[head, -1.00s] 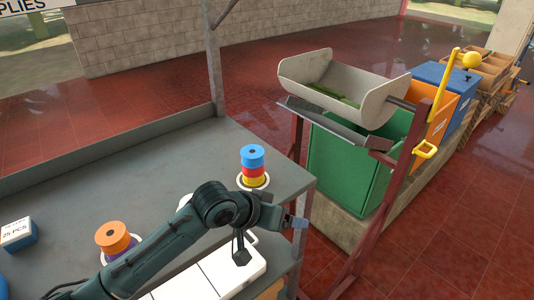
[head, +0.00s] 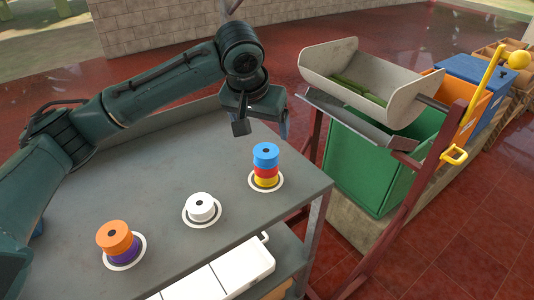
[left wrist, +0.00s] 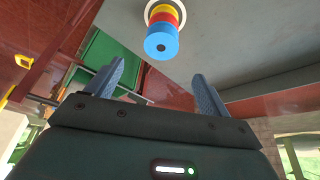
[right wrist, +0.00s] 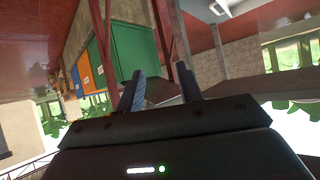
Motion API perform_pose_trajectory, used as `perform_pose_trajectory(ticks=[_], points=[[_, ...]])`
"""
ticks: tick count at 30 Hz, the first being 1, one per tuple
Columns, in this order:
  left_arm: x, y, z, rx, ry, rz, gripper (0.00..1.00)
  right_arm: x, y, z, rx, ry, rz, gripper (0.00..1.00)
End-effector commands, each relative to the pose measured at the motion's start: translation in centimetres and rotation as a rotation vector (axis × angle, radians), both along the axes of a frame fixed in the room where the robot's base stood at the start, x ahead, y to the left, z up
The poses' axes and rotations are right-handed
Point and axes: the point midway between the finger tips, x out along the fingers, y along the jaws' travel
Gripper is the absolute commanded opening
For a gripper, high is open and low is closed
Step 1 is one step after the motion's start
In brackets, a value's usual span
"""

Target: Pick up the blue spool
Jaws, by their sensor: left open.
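The blue spool (head: 265,151) is the top of a stack, above a red spool (head: 265,171) and a yellow one (head: 266,182). The stack stands upright on a white-ringed base near the table's right edge. My left gripper (head: 262,125) is open and empty, apart from the stack and just behind it in the head view. In the left wrist view the blue spool (left wrist: 161,43) shows just beyond and between the spread fingertips. My right gripper (right wrist: 161,75) shows only in the right wrist view, with fingers apart and nothing between them.
A white spool (head: 201,207) and an orange spool (head: 114,236) on a purple one stand on other ringed bases on the grey table (head: 185,160). A green bin (head: 370,160) and a tilted trough (head: 365,85) on a red frame stand beyond the table's right edge.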

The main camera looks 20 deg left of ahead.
Motion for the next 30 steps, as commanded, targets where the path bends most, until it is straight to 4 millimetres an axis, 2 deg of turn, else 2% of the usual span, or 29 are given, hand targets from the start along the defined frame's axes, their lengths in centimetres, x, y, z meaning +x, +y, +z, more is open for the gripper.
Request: perform_pose_trajectory(ticks=[4,11,21,30], points=[[1.0,-0.1,-2.5,0.000,0.002,0.001,0.81,-0.1,0.0,0.0,-0.001,0.003,0.000,0.36],[1.6,-0.1,-4.1,-0.001,-0.001,-0.001,0.81,-0.4,-0.1,-0.1,-0.002,0.012,-0.002,0.36],[2.7,-0.1,-8.4,0.000,-0.002,-0.002,0.81,-0.6,-0.5,-0.1,-0.009,0.024,-0.010,0.36],[2.9,-0.1,-8.8,-0.001,-0.004,-0.004,0.80,-0.5,-0.5,-0.2,-0.008,0.027,-0.013,0.36]])
